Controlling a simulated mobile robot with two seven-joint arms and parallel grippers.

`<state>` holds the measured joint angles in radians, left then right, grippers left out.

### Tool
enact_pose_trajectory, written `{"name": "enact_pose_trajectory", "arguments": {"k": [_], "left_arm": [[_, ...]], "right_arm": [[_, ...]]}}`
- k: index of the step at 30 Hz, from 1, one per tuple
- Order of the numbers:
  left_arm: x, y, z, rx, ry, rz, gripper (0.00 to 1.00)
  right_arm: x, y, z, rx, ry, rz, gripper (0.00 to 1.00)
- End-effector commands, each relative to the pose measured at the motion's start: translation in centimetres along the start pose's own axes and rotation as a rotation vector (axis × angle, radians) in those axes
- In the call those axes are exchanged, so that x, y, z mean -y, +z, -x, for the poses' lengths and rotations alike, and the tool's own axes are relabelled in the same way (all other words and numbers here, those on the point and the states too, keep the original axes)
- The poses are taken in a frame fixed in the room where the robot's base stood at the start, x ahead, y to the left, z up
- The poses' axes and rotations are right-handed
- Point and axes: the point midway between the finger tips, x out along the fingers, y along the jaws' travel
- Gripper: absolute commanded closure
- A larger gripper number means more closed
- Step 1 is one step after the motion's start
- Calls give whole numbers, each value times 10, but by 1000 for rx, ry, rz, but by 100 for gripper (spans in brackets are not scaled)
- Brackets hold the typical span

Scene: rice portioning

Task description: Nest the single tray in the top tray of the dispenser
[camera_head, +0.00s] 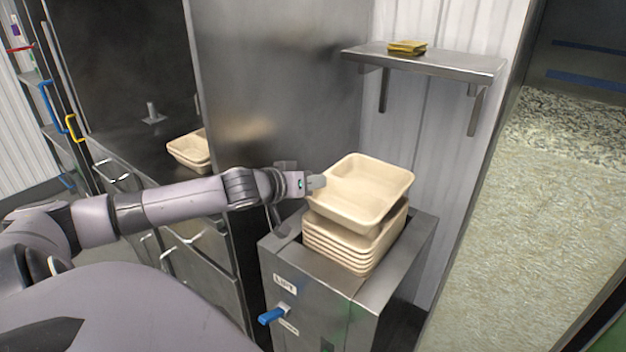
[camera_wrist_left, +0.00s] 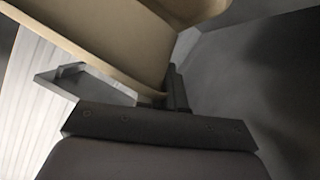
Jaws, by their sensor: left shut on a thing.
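A single beige tray (camera_head: 362,188) is held tilted above the stack of beige trays (camera_head: 338,250) in the steel dispenser (camera_head: 318,288). Its underside is close over the top tray; whether they touch cannot be told. My left gripper (camera_head: 316,183) is shut on the left edge of the single tray. In the left wrist view, the tray wall (camera_wrist_left: 110,35) slants across the upper left by the dark gripper parts, and the fingertips are mostly hidden. My right gripper is not in view.
A steel wall shelf (camera_head: 440,62) with yellow items (camera_head: 407,47) is above and behind the dispenser. Other beige trays (camera_head: 190,150) sit on the steel counter at left. A tall steel panel (camera_head: 270,90) stands behind my left arm. Blue lever (camera_head: 271,316) on the dispenser's front.

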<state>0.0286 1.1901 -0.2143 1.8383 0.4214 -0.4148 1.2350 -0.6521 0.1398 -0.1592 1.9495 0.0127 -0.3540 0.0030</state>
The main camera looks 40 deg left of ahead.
Motion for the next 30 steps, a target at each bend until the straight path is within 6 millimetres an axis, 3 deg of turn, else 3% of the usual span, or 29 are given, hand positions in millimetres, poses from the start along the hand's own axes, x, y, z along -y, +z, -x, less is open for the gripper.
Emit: {"name": "enact_pose_trajectory", "arguments": {"k": [11, 30], "left_arm": [[8, 18, -8, -1, 1, -2, 100], [22, 47, -20, 2, 0, 1, 100]], "right_arm": [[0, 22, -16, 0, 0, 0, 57], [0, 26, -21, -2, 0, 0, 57]]}}
